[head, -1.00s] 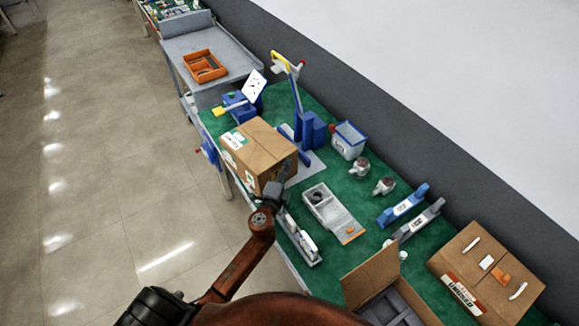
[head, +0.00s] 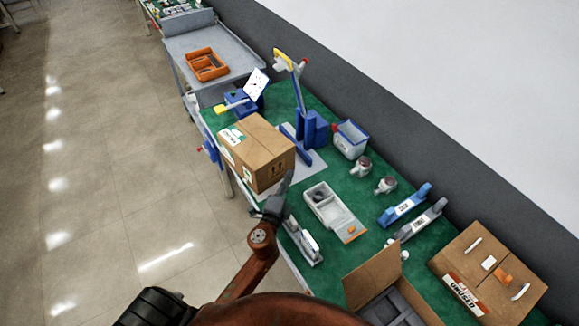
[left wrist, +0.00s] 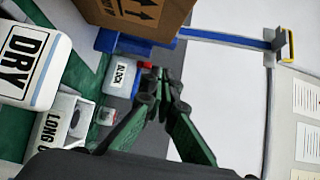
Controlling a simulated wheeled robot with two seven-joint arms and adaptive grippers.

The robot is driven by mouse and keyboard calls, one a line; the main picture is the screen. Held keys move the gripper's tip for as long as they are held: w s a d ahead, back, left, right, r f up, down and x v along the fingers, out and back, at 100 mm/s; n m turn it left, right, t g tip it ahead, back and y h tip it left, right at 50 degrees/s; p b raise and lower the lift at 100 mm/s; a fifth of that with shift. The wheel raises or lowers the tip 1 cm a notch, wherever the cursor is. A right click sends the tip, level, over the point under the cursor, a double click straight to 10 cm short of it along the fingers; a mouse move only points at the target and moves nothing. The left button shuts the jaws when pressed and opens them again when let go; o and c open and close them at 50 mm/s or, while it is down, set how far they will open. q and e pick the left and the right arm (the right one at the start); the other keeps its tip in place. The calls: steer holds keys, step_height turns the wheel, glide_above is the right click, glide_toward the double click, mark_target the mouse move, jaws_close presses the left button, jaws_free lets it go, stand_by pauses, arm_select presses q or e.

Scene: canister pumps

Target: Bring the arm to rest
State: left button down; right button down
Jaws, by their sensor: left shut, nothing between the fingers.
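My left arm reaches in from the bottom left in the head view, and its gripper (head: 287,181) is at the table's front edge, beside the lower right corner of a closed cardboard box (head: 262,158). In the left wrist view the gripper's green-sided fingers (left wrist: 160,78) meet at their tips and hold nothing. The box (left wrist: 138,18) shows at the top of that view, beyond the fingertips. Whether the gripper touches the box cannot be told. My right gripper is in neither view.
The green table (head: 345,183) carries a blue stand (head: 312,128), a white-and-grey tray (head: 328,203), a blue-rimmed bin (head: 350,139), two small pump parts, blue and grey brackets (head: 404,205), an open box (head: 372,278) and another carton (head: 487,268). Open floor (head: 100,190) lies left.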

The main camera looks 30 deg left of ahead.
arm_select(q)
steer(key=s+a+f+n+g+y, duration=0.2)
steer(key=s+a+f+n+g, duration=0.15)
steer(key=s+a+n, duration=0.35)
steer(key=s+a+f+n+g+y, duration=0.1)
steer(key=s+a+f+n+g, duration=0.25)
steer(key=s, duration=0.45)
steer(key=s+d+f+n+g+h, duration=0.35)
steer(key=s+f, duration=0.25)
steer(key=s, duration=0.4)
steer(key=s+d+f+n+g+h, duration=0.2)
steer(key=s+d+f+g, duration=0.15)
steer(key=s+f, duration=0.45)
steer(key=s+f+g, duration=0.1)
steer(key=s+f, duration=0.2)
steer(key=f, duration=1.1)
steer(key=s+f+g, duration=0.1)
steer(key=s+f, duration=0.1)
steer(key=f, duration=1.1)
steer(key=s+f+m+g, duration=0.1)
steer(key=s+f, duration=1.6)
steer(key=s, duration=0.2)
steer(key=shift+s+d+f, duration=0.15)
steer(key=shift+s+d, duration=0.05)
steer(key=shift+s, duration=0.15)
